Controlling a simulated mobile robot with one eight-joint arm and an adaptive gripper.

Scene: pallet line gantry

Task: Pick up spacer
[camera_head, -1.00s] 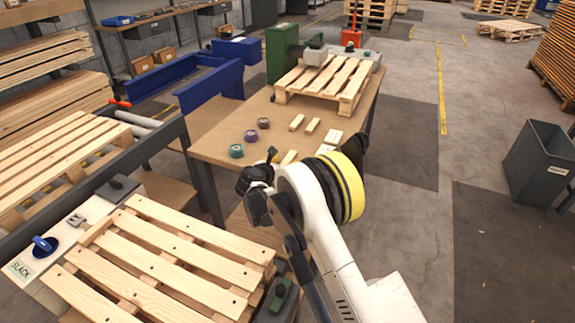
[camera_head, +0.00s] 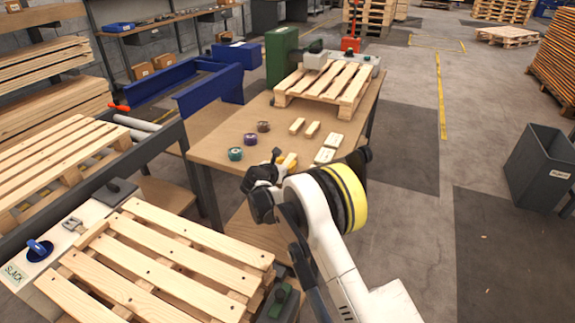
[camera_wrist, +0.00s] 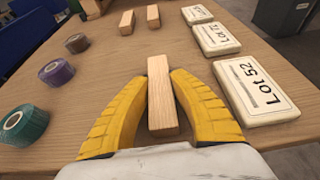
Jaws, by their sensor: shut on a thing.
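The spacer, a small plain wooden block (camera_wrist: 161,95), is between the yellow fingers of my gripper (camera_wrist: 166,82) in the wrist view. The fingers are shut on its sides, and its far end sticks out past the fingertips. In the head view the spacer (camera_head: 290,158) shows only in part beside my gripper (camera_head: 282,162) at the table's near edge. I cannot tell whether it touches the table. Two similar spacers (camera_wrist: 127,22) (camera_wrist: 153,16) lie farther back on the wooden table (camera_head: 225,145).
Labelled blocks, including "Lot 52" (camera_wrist: 252,90), line the right. Teal (camera_wrist: 23,124), purple (camera_wrist: 56,72) and brown (camera_wrist: 77,43) tape rolls stand left. A pallet (camera_head: 325,82) rests on the table's far end. A grey bin (camera_head: 540,165) stands on the floor at right.

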